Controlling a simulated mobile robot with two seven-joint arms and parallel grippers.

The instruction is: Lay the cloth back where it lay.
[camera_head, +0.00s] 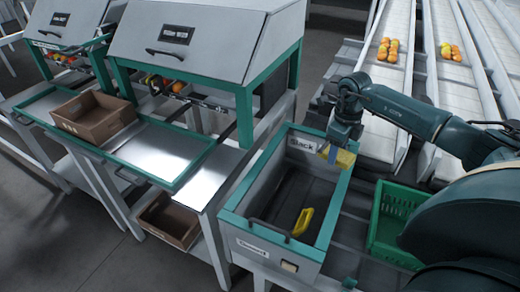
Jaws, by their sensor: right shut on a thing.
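My right gripper (334,144) is shut on a yellow cloth (346,158). It holds the cloth at the far right corner of a grey bin (258,243) with a teal rim, beside the label "Stack". I cannot tell whether the cloth touches the rim. Another yellow object (303,222) lies on the dark floor of the bin; it is too small to name surely. My left gripper is out of view.
A green crate (385,243) stands right of the bin, partly hidden by my arm. A brown box (93,120) sits on the metal bench at left, another brown box (168,222) below. The bench's metal top (165,160) has free room.

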